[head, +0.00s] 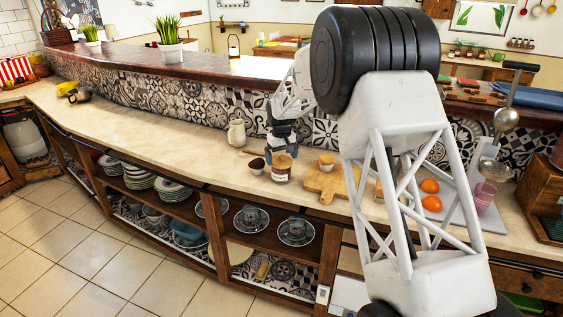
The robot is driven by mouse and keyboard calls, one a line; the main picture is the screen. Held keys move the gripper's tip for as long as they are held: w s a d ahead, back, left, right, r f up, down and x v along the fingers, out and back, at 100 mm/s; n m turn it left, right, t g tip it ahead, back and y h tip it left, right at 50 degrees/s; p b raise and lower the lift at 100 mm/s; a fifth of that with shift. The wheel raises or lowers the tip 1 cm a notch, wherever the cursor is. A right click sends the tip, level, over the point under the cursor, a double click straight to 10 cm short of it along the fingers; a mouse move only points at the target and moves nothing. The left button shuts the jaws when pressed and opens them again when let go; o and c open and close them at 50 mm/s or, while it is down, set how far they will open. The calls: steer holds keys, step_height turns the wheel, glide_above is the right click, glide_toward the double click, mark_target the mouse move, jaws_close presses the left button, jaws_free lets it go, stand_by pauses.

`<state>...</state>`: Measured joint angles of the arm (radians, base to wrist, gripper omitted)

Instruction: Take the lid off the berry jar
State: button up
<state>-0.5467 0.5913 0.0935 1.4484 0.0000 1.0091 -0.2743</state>
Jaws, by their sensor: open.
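A small jar (281,174) with a pale label and dark reddish contents stands upright on the counter near its front edge, and I take it to be the berry jar. Its tan-brown lid (281,160) appears to be on top. My gripper (284,154) points down from above, just behind or over the lid. It is open, with nothing seen held in it. The fingertips are small and partly overlap the jar's top, so I cannot tell whether they touch the lid.
A small dark-filled bowl (257,166) sits just left of the jar. A wooden board (322,183) with a small yellowish cup (327,161) lies right of it. A cream jug (237,133) stands behind left. Oranges (430,186) lie further right. The left counter is mostly clear.

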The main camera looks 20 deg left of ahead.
mark_target(282, 156)
steer(key=shift+c, duration=0.3)
steer(key=c, duration=0.6)
steer(key=shift+r, duration=1.6)
steer(key=shift+s+d+r, duration=0.1)
steer(key=shift+s+r, duration=0.05)
steer(key=s+d, duration=0.2)
steer(key=s, duration=0.2)
steer(key=s+d+r, duration=0.1)
steer(key=s+d, duration=0.2)
steer(key=s, duration=0.2)
steer(key=s+d, duration=0.3)
steer(key=s, duration=0.1)
steer(key=shift+s+r, duration=0.2)
